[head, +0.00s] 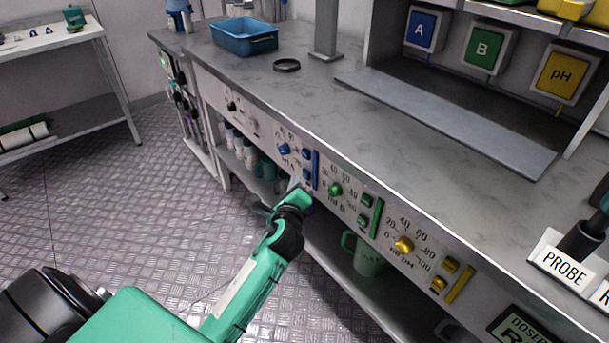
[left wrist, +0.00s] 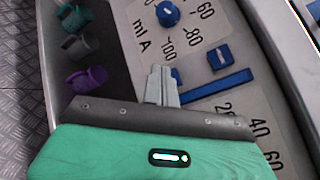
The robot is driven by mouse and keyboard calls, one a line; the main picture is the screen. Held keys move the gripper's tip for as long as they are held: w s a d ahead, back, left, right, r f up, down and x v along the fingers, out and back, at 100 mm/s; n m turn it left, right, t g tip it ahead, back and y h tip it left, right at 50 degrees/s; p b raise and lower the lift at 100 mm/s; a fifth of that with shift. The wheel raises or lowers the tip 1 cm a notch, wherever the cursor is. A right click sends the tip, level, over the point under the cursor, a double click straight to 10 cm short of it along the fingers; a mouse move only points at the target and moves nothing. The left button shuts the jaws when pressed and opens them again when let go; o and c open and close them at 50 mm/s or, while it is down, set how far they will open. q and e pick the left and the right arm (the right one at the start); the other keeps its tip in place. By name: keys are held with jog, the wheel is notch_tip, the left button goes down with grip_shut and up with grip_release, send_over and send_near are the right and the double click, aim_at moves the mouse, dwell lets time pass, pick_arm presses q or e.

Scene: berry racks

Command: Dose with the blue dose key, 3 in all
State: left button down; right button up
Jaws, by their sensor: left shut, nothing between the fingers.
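The blue dosing section of the front panel has a blue knob (head: 284,149) with a scale, two small blue keys and a long blue bar (head: 315,170). One blue key (head: 306,153) is clear of the gripper; it also shows in the left wrist view (left wrist: 219,56). The other blue key (left wrist: 177,75) is partly hidden behind my fingers; which one is the dose key I cannot read. My left gripper (head: 295,184) is shut and empty, its fingertips (left wrist: 161,71) at or just before the partly hidden key. Contact cannot be told. My right gripper is not in view.
Green knob (head: 335,189) and yellow knob (head: 404,245) sections sit to the right on the same panel. Mugs stand on the shelf below, including a green one (head: 368,256). A partly cut-off display (head: 519,328) is at lower right. A blue tray (head: 245,38) stands on the worktop.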

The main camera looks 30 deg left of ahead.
pick_arm(q)
jog(key=shift+w, duration=0.1)
jog(key=shift+w+d, duration=0.15)
jog(key=shift+w, duration=0.15)
jog(key=shift+w+d+p, duration=0.2)
jog(key=shift+w+p, duration=0.15)
jog(key=shift+w, duration=0.05)
dwell(0.7)
jog(key=shift+s, duration=0.1)
dwell(0.3)
jog(key=shift+s+a+p, duration=0.35)
jog(key=shift+s+p, duration=0.15)
jog(key=shift+s, duration=0.2)
